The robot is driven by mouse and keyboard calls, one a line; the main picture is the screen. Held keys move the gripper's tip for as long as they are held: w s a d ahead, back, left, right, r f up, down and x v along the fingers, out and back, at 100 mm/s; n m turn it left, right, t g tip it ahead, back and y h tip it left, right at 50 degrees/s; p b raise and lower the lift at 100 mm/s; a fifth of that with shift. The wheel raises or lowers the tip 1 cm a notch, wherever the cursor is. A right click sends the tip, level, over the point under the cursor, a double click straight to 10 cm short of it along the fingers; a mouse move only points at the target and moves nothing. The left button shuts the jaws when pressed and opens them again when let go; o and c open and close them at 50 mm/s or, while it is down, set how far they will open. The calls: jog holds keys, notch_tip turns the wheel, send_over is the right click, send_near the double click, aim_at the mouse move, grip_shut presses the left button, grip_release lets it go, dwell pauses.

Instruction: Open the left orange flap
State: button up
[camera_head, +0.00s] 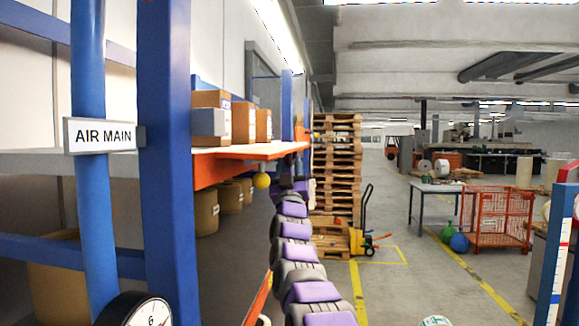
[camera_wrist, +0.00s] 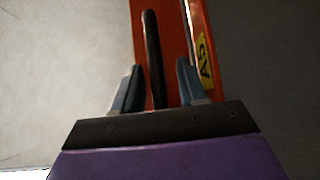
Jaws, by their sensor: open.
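In the wrist view, an orange panel (camera_wrist: 175,40) runs up the middle, with a yellow label reading A5 (camera_wrist: 204,66) on its right part. A thin black bar (camera_wrist: 151,42) stands upright in front of the panel. My gripper (camera_wrist: 160,66) is open, with one grey finger on each side of the bar's lower part. I cannot tell whether either finger touches the bar. Whether this panel is the left flap cannot be told. In the head view, my purple and grey arm reaches away toward the shelf end, and its gripper is too small to make out.
Blue posts and an AIR MAIN sign (camera_head: 101,136) stand close on the left, with a gauge (camera_head: 137,312) below. An orange-edged shelf (camera_head: 240,165) holds cardboard boxes. Stacked pallets (camera_head: 336,165) and a yellow pallet jack (camera_head: 357,240) stand beyond.

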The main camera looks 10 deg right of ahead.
jog(key=shift+w+r, duration=0.1)
jog(key=shift+r, duration=0.15)
jog(key=shift+d, duration=0.1)
grip_shut()
dwell(0.3)
